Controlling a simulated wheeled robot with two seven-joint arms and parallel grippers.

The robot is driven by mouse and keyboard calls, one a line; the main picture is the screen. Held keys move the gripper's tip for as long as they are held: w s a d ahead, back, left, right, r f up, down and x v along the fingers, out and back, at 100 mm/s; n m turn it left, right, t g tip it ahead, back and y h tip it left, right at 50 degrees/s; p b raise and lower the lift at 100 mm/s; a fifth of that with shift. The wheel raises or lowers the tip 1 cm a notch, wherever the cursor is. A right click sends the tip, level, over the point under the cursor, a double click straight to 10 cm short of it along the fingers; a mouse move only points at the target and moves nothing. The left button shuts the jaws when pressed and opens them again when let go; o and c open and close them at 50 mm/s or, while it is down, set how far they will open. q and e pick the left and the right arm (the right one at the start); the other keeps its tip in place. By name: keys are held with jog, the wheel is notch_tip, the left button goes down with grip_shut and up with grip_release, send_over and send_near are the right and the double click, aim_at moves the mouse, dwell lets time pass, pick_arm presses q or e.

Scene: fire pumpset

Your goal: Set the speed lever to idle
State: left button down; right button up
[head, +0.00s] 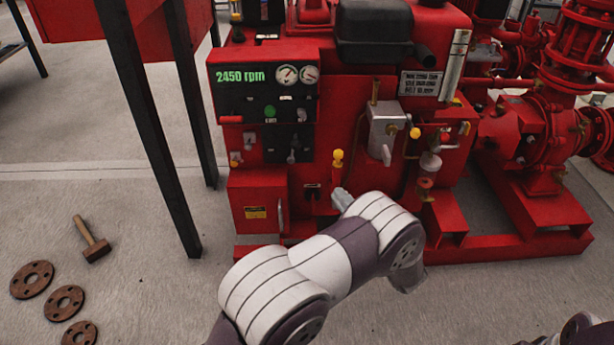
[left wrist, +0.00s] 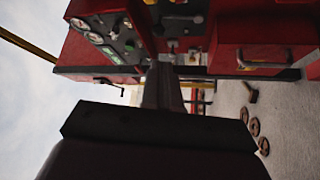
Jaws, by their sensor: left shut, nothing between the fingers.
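A lever with a yellow knob (head: 338,157) stands nearly upright on the red engine, right of the control panel (head: 268,95). It looks like the speed lever, but I cannot read a label. The green display (head: 240,76) reads 2450 rpm. My left gripper (head: 341,196) is a little below the yellow knob, in front of the engine; I cannot tell whether it touches the lever. In the left wrist view its shut fingers (left wrist: 164,88) point toward the panel and hold nothing. My right gripper is out of view.
A grey box with a handle (head: 384,138) and a red valve assembly (head: 428,165) project to the right of the lever. A red table with dark legs (head: 140,90) stands left. A hammer (head: 92,240) and rusty flanges (head: 64,303) lie on the floor.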

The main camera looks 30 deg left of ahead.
pick_arm(q)
jog(key=shift+a+r, duration=0.1)
jog(key=shift+r, duration=0.05)
jog(key=b, duration=0.7)
send_near(299, 148)
jog(key=x, duration=0.7)
jog(key=shift+p, duration=0.3)
jog(key=s+a+n+g+h+p, duration=0.2)
jog(key=a+n+h+p, duration=0.15)
jog(key=n, duration=0.25)
jog(key=p+v, duration=0.5)
jog(key=v, duration=0.7)
jog(key=shift+s+r+p, duration=0.3)
jog(key=shift+s+p, duration=0.05)
jog(key=shift+p, duration=0.05)
